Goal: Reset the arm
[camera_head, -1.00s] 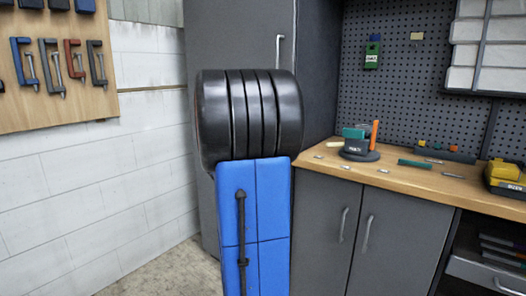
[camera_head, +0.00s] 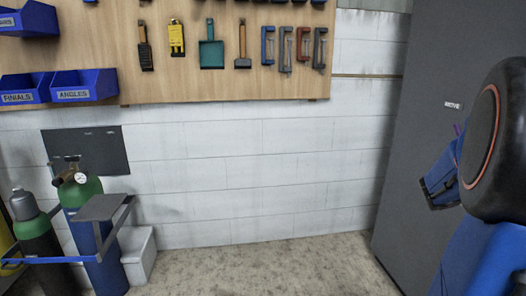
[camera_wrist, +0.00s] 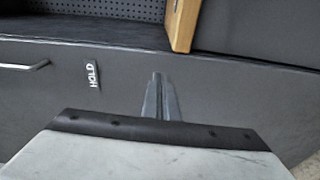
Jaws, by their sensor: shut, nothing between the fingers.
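My arm stands at the right edge of the head view, its black joint and blue links partly cut off by the frame. My gripper (camera_wrist: 160,98) shows in the wrist view, its two grey fingers together with nothing between them. It points toward a dark grey cabinet front (camera_wrist: 225,95); I cannot tell whether it touches it. In the head view the fingers are hidden or out of frame.
A tall grey cabinet (camera_head: 405,190) stands close beside my arm. Gas cylinders (camera_head: 90,235) on a cart stand at the left, below a wooden tool board (camera_head: 190,85). Bare floor (camera_head: 260,270) lies between. A "HOLD" label (camera_wrist: 93,76) and handle (camera_wrist: 25,66) are on the cabinet front.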

